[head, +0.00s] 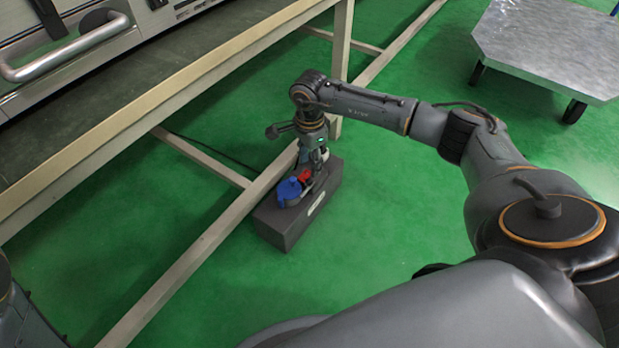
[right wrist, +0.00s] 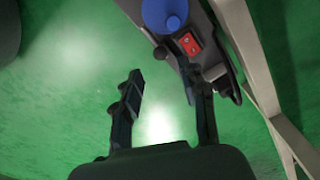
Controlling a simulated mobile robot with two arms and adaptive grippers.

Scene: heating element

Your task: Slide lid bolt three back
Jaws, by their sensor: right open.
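My right gripper (head: 318,160) is low, at a dark grey box (head: 285,226) on the green floor, in the head view. In the right wrist view the same gripper (right wrist: 163,80) is open, with only floor between its fingers. A blue round part (head: 289,190) and a red part (head: 305,175) sit on top of the box. The blue part (right wrist: 163,14) and the red part (right wrist: 190,44) lie beyond the fingertips in the right wrist view. I cannot make out any lid bolt in either view. My left gripper is out of view.
A long bench (head: 180,83) with a pale wooden edge runs along the left, with a metal unit (head: 70,45) and its bar handle on it. A bench rail (head: 215,228) runs close beside the box. A metal-topped table (head: 550,45) stands at upper right. Open floor lies between.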

